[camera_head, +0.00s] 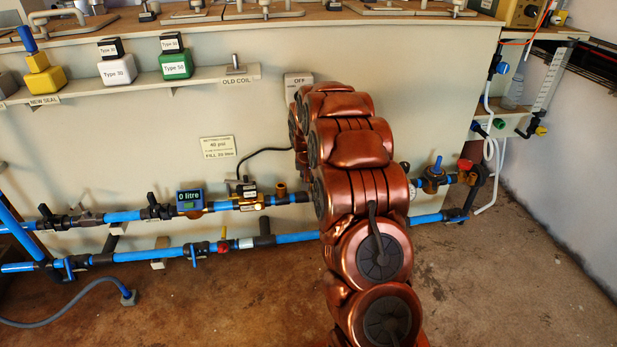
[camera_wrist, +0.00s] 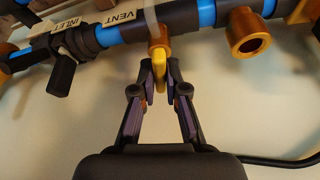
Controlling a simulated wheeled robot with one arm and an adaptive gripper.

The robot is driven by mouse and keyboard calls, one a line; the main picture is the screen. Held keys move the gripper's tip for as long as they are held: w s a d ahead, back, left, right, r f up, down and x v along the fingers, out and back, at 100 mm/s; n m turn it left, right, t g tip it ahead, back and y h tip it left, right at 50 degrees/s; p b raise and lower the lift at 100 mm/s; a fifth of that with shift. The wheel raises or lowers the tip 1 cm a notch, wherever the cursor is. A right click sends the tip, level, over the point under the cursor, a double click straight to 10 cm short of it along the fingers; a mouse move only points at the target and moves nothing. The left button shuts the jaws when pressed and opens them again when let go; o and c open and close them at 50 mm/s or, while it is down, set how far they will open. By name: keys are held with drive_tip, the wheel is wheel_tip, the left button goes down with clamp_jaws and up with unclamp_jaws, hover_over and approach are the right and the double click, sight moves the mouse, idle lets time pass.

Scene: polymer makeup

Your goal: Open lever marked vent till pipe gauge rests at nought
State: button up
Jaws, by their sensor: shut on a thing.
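In the wrist view, my gripper (camera_wrist: 160,77) is shut on a small yellow lever (camera_wrist: 160,76). The lever hangs from a brass fitting (camera_wrist: 158,42) on the pipe, beside the white VENT label (camera_wrist: 118,15). Its tip is between my fingertips. A black lever (camera_wrist: 62,74) is at the left, near the INLET label (camera_wrist: 57,22). In the head view, my copper-coloured arm hides my gripper and the pipe behind it. I cannot make out a pipe gauge needle or reading in either view.
A blue meter (camera_head: 190,200) reads "0 litre" on the upper blue pipe (camera_head: 124,216). A brass outlet (camera_wrist: 248,35) is right of the held lever. A dark cable (camera_wrist: 285,161) crosses the lower right. A shelf (camera_head: 215,76) holds Type 30 and Type 50 blocks. The floor (camera_head: 500,270) at right is clear.

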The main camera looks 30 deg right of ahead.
drive_tip(key=shift+r+p, duration=0.15)
drive_tip(key=shift+p, duration=0.2)
clamp_jaws()
drive_tip(key=shift+r+p, duration=0.1)
drive_tip(key=shift+p, duration=0.4)
drive_tip(key=shift+r+n+p, duration=0.1)
drive_tip(key=shift+n+p, duration=0.5)
drive_tip(key=shift+p, duration=0.4)
drive_tip(key=shift+n+y+p, duration=0.4)
drive_tip(key=shift+p, duration=0.45)
drive_tip(key=shift+f+p, duration=0.25)
drive_tip(key=shift+p, duration=0.15)
drive_tip(key=shift+n, duration=0.3)
drive_tip(key=shift+d+f, duration=0.1)
drive_tip(key=o, duration=0.7)
unclamp_jaws()
